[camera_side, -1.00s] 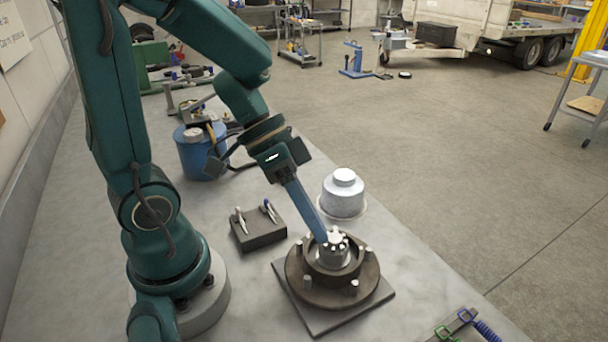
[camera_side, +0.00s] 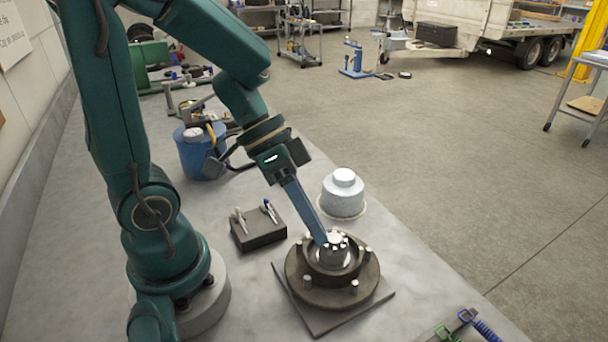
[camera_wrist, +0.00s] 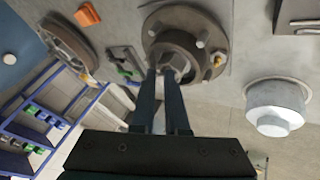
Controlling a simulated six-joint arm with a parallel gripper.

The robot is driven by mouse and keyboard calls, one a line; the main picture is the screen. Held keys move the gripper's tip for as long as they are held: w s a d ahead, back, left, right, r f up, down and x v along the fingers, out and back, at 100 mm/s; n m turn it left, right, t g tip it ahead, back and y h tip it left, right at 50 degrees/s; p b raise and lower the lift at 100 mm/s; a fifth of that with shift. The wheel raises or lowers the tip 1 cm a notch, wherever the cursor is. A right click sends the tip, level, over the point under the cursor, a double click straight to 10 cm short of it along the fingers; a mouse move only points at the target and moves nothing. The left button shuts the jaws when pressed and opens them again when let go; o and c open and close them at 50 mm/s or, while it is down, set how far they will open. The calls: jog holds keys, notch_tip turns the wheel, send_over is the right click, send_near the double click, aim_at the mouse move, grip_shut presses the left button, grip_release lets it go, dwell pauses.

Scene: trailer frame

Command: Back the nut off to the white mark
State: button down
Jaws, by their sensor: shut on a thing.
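The hub (camera_side: 310,286) is a dark round flange with several upright studs, on a flat plate on the bench; it also shows in the wrist view (camera_wrist: 190,20). The castellated nut (camera_side: 333,252) is the light grey piece at the hub's centre. My gripper (camera_side: 323,240) reaches down from the upper left with its long blue fingers shut on the nut. In the wrist view the two fingers (camera_wrist: 166,76) meet the nut at the hub's middle. The fingers cover part of the nut. I cannot make out a white mark.
A silver cap (camera_side: 343,196) stands just behind the hub. A dark block (camera_side: 257,232) holding small tools lies to its left. A blue bucket (camera_side: 196,160) stands farther back. Green and blue parts (camera_side: 470,326) lie at the front right edge.

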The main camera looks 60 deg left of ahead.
jog(key=shift+s+d+f, duration=0.15)
jog(key=shift+s+d, duration=0.05)
jog(key=shift+d, duration=0.05)
